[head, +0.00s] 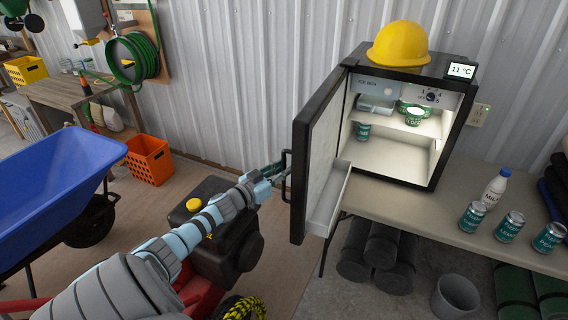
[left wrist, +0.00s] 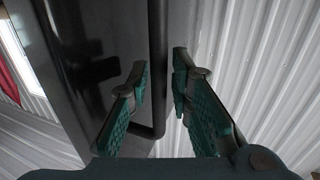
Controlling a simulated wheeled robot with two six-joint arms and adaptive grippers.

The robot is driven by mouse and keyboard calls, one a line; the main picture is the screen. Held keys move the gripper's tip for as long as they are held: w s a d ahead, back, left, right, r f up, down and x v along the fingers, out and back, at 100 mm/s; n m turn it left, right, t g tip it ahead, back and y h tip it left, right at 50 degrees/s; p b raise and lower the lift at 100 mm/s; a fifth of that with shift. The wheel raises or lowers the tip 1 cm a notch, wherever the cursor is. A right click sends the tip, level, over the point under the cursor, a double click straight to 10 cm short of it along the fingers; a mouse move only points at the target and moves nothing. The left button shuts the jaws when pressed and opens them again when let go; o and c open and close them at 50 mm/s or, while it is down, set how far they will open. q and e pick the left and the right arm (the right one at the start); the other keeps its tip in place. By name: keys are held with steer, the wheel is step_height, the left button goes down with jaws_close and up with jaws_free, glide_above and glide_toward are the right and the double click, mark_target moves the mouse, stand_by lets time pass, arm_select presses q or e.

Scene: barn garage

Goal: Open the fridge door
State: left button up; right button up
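The small fridge (head: 440,150) stands on the table against the wall. Its dark door (head: 300,190) is swung wide open to the left, showing the pale inner lining and a door shelf. The door handle (head: 285,165) is a dark bar on the door's outer face. My left gripper (head: 278,172) is at the handle. In the left wrist view its two teal-padded fingers (left wrist: 160,75) are spread, with the vertical handle bar (left wrist: 157,40) between them and gaps visible on both sides. My right gripper is not in view.
A yellow hard hat (head: 400,45) and a small display (head: 461,71) sit on the fridge. Cans (head: 510,226) and a milk bottle (head: 495,188) stand on the table (head: 400,205) at right. A blue wheelbarrow (head: 60,185) and a black-and-red machine (head: 225,240) are at left.

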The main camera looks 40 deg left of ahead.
arm_select(q)
steer(key=s, duration=1.2)
